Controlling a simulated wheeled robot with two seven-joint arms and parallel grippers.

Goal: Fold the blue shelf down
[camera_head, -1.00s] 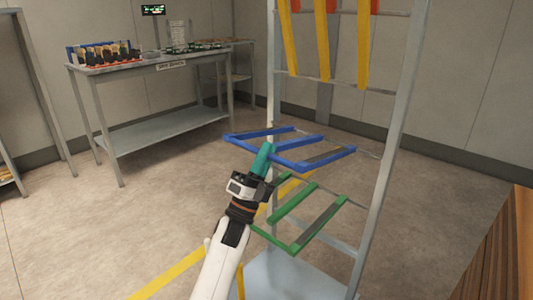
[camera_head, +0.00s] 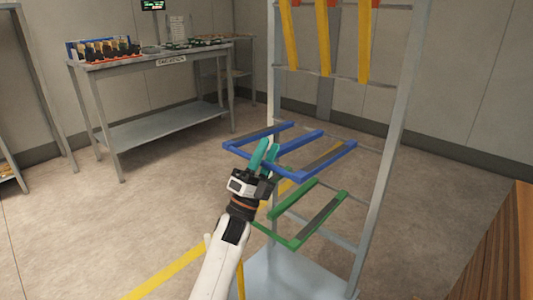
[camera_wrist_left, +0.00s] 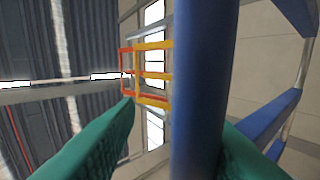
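The blue shelf (camera_head: 326,159) is a frame of bars that sticks out from the grey rack, roughly level, above the green shelf. My left gripper (camera_head: 268,145) is at its near bar, with its two teal fingers apart. In the left wrist view the blue bar (camera_wrist_left: 197,90) runs between the spread fingers, with a gap visible to the left finger. Contact with the right finger cannot be told. My right gripper is not in view.
The green shelf (camera_head: 325,212) sticks out just below the blue one. Yellow shelf bars (camera_head: 322,40) hang high on the rack (camera_head: 386,150). A grey workbench (camera_head: 150,129) with items stands at the back left. The floor between is clear.

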